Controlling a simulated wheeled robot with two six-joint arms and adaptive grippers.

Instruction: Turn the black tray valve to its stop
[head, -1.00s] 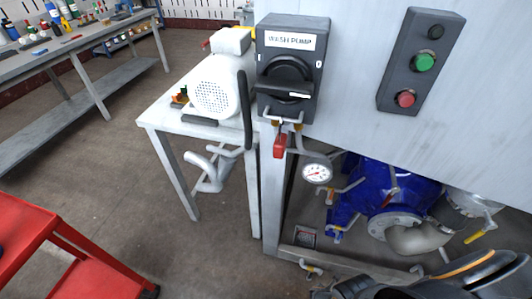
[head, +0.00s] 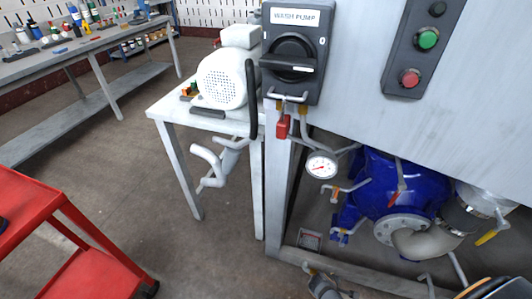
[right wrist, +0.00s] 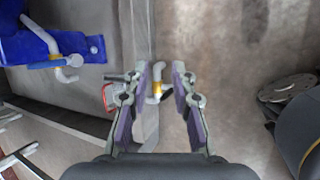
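In the right wrist view, a white pipe with a brass-coloured collar (right wrist: 157,86) shows between and beyond the fingertips. The black lever is not clear there. My left gripper is not in view.
A wash pump switch (head: 293,57), a red-handled valve (head: 283,127) and a gauge (head: 321,166) sit above. A blue pump (head: 385,185) stands inside the frame to the right. A red cart (head: 25,215) is at left. The floor between is clear.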

